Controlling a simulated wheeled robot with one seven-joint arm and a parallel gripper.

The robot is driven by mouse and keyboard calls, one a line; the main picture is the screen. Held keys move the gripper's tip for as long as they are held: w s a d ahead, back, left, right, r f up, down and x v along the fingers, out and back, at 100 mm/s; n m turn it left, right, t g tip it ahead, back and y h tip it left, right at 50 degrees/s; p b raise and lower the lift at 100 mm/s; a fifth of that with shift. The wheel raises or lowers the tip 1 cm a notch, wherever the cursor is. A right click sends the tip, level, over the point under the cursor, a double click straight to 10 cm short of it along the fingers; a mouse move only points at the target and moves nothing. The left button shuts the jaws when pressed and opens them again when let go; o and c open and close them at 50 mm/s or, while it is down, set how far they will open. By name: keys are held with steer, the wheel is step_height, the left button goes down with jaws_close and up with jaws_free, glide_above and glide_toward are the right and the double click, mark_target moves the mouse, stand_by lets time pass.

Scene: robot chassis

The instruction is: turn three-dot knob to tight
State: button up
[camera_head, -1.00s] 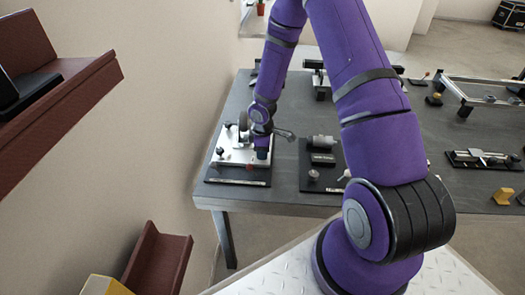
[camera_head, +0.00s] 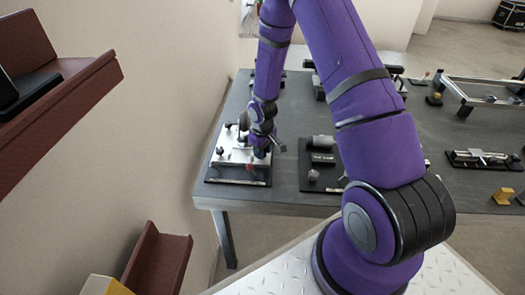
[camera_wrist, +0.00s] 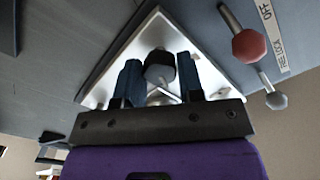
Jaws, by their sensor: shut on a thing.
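My gripper (camera_wrist: 159,75) has its two dark blue fingers on either side of a dark, faceted knob (camera_wrist: 159,65) in the wrist view, and it is shut on it. The knob stands on a white plate (camera_wrist: 110,88). No dots can be made out on the knob. In the head view my gripper (camera_head: 261,151) points down at the right part of the white plate (camera_head: 232,150) on a black board. The knob in its grip is hidden there.
Another black knob (camera_head: 220,150) is at the plate's left. A second fixture board (camera_head: 318,178) stands to the right on the grey table (camera_head: 380,140).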

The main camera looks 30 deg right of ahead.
steer(key=m, duration=0.7)
stand_by(0.6)
steer(key=o, duration=0.9)
step_height(320, 180, up, 11)
steer(key=shift+f, duration=0.1)
stand_by(0.5)
